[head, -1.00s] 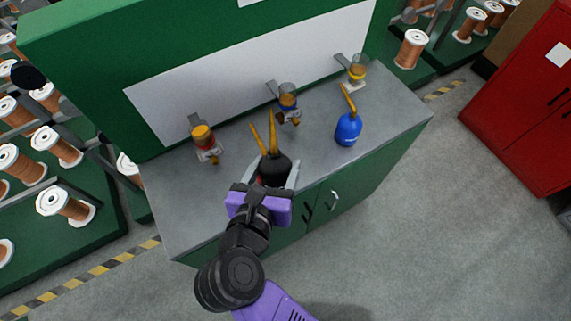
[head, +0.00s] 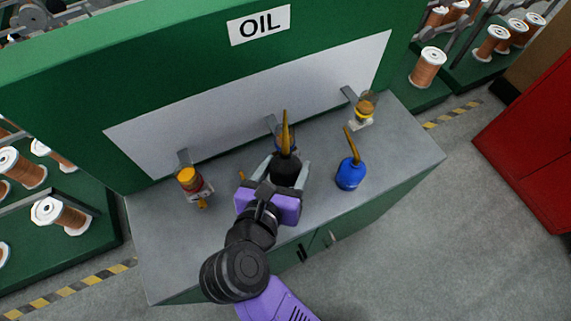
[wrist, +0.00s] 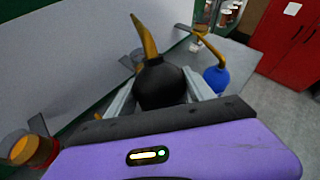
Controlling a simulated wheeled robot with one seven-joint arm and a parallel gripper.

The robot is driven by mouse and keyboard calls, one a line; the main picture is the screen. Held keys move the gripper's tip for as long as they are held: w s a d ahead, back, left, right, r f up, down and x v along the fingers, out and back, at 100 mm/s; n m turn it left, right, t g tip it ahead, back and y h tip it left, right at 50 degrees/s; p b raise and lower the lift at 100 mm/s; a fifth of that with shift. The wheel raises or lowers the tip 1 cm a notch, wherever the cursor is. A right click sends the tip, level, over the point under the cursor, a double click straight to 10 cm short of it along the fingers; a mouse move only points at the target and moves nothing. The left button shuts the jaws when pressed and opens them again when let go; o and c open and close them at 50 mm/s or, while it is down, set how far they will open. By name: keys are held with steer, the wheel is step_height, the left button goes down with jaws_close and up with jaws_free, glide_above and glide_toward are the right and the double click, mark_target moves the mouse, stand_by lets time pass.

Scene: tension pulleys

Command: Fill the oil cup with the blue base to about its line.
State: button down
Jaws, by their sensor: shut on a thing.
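My gripper (head: 287,170) is shut on a black oil can (head: 287,173) with a long yellow spout (head: 285,130). The spout points up and toward the back panel. The wrist view shows the can's round black body (wrist: 162,88) between the two fingers, its spout tilted slightly left. The oil cup with the blue base is almost wholly hidden behind the can in the head view; its grey bracket (head: 272,122) shows. Its oil level cannot be seen.
A blue oil can (head: 351,174) stands right of my gripper. Another yellow spout tip (head: 241,175) shows left of it. An OIL sign (head: 259,25) is above the panel.

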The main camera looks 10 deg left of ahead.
steer(key=shift+r+g+p, duration=0.4)
steer(key=shift+p, duration=0.35)
steer(key=g+p, duration=0.1)
steer(key=p, duration=0.1)
steer(key=g+p, duration=0.1)
steer(key=shift+s+n+p, duration=0.3)
steer(key=shift+p, duration=0.05)
steer(key=shift+s+f+g+p, duration=0.2)
steer(key=shift+s+g+p, duration=0.05)
steer(key=shift+g+p, duration=0.6)
steer(key=shift+d+f, duration=0.1)
steer(key=shift+r+g, duration=0.2)
steer(key=shift+g, duration=0.05)
steer(key=shift+r+n+g, duration=0.15)
steer(key=shift+n+g, duration=0.15)
steer(key=shift+g, duration=0.3)
steer(key=shift+s, duration=0.1)
steer(key=shift+r, duration=0.1)
